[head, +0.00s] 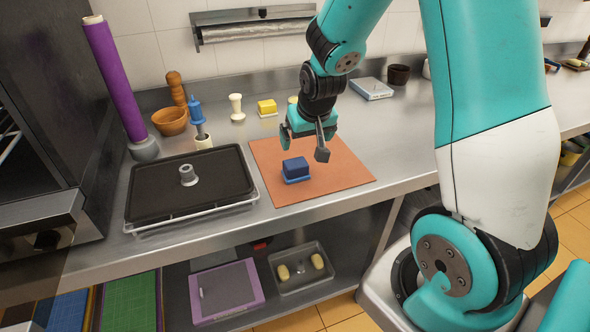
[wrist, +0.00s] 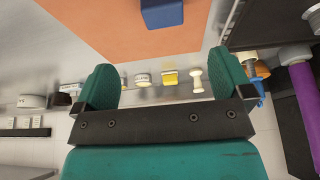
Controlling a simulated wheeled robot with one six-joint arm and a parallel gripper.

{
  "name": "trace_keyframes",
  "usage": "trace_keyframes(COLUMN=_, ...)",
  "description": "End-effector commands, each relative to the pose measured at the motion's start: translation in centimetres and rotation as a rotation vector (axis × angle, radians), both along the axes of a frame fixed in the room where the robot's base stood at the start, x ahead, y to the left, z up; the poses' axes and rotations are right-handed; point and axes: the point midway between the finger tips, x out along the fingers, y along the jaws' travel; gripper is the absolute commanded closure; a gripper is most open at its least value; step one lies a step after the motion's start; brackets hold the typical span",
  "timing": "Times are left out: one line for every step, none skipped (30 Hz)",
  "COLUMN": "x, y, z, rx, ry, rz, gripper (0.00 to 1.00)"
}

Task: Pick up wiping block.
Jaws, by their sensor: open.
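A dark blue block with a lighter blue base (head: 296,168), which looks like the wiping block, sits on an orange mat (head: 345,178) on the steel counter. In the wrist view the blue block (wrist: 162,12) is partly cut off by the top edge, over the orange mat (wrist: 110,28). My gripper (head: 304,146) is open and empty, above the mat and just above and behind the block, not around it. In the wrist view, my gripper's green fingers (wrist: 165,78) stand wide apart with nothing between them.
Behind stand a yellow block (head: 266,107), a cream stamp-like tool (head: 237,107), a wooden bowl (head: 170,121) and a purple roll (head: 112,75). Bare counter lies right of the mat.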

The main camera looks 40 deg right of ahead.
Motion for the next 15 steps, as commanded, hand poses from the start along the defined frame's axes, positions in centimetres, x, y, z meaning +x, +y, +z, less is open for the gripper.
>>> trace_keyframes(x=0.3, y=-0.1, z=-1.0, rx=0.002, ry=0.007, rz=0.001, gripper=0.02)
trace_keyframes(x=0.6, y=-0.1, z=-1.6, rx=0.002, ry=0.007, rz=0.001, gripper=0.02)
trace_keyframes(x=0.9, y=-0.2, z=-2.3, rx=0.002, ry=0.007, rz=0.001, gripper=0.02)
trace_keyframes(x=1.1, y=-0.2, z=-2.9, rx=0.002, ry=0.007, rz=0.002, gripper=0.02)
trace_keyframes(x=1.3, y=-0.3, z=-3.5, rx=0.003, ry=0.006, rz=0.003, gripper=0.02)
trace_keyframes(x=1.6, y=-0.3, z=-4.2, rx=0.003, ry=0.005, rz=0.003, gripper=0.02)
trace_keyframes(x=1.9, y=-0.4, z=-4.7, rx=0.003, ry=0.006, rz=0.003, gripper=0.02)
trace_keyframes(x=2.1, y=-0.4, z=-5.2, rx=0.003, ry=0.005, rz=0.003, gripper=0.02)
trace_keyframes(x=2.3, y=-0.5, z=-5.8, rx=0.003, ry=0.005, rz=0.003, gripper=0.02)
trace_keyframes(x=2.5, y=-0.5, z=-6.2, rx=0.003, ry=0.004, rz=0.003, gripper=0.02)
trace_keyframes(x=2.6, y=-0.6, z=-6.6, rx=0.003, ry=0.003, rz=0.004, gripper=0.02)
trace_keyframes(x=2.8, y=-0.6, z=-7.0, rx=0.003, ry=0.003, rz=0.004, gripper=0.02)
trace_keyframes(x=3.0, y=-0.6, z=-7.2, rx=0.002, ry=0.002, rz=0.004, gripper=0.02)
trace_keyframes(x=3.0, y=-0.7, z=-7.4, rx=0.002, ry=0.001, rz=0.004, gripper=0.02)
trace_keyframes(x=3.1, y=-0.7, z=-7.6, rx=0.002, ry=0.001, rz=0.004, gripper=0.02)
